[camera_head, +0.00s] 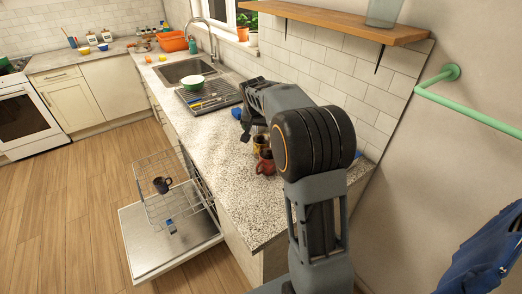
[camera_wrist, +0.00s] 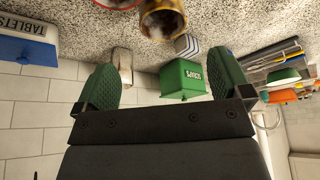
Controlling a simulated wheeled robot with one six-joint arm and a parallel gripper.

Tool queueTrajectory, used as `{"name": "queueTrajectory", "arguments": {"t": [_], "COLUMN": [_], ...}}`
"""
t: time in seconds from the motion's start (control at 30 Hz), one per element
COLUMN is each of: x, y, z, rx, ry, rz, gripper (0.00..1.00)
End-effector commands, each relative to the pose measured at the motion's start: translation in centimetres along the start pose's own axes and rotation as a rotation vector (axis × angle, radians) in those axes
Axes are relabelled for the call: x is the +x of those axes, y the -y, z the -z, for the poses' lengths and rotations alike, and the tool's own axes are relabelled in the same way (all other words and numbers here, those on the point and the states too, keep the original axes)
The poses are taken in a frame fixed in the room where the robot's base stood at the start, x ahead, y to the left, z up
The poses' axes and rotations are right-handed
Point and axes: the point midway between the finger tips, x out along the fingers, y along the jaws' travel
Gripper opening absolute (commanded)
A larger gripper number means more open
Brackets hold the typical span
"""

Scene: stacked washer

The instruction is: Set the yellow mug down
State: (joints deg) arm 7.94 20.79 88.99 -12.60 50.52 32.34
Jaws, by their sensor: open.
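The yellow mug (camera_head: 260,142) stands on the speckled counter (camera_head: 215,150) in the head view, partly hidden by my arm. In the head view my gripper is mostly hidden behind my arm.
A red mug (camera_head: 265,163) stands close beside the yellow one. A green lettered box (camera_wrist: 183,80), a blue TABLETS box (camera_wrist: 27,50) and a small striped item (camera_wrist: 187,45) are nearby. The dish rack (camera_head: 210,95) is farther back. The dishwasher door (camera_head: 160,240) hangs open, with a dark mug (camera_head: 161,185) on its rack.

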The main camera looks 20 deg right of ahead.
Motion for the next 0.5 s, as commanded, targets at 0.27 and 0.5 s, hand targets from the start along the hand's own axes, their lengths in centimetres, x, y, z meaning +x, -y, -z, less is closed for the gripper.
{"name": "queueTrajectory", "arguments": {"t": [0.27, 0.5], "x": [4.9, 7.0], "y": [0.1, 0.1], "z": [0.0, 0.0], "rx": [0.001, 0.000], "ry": [0.003, 0.000], "rz": [-0.001, 0.000], "gripper": [0.96, 0.96]}}
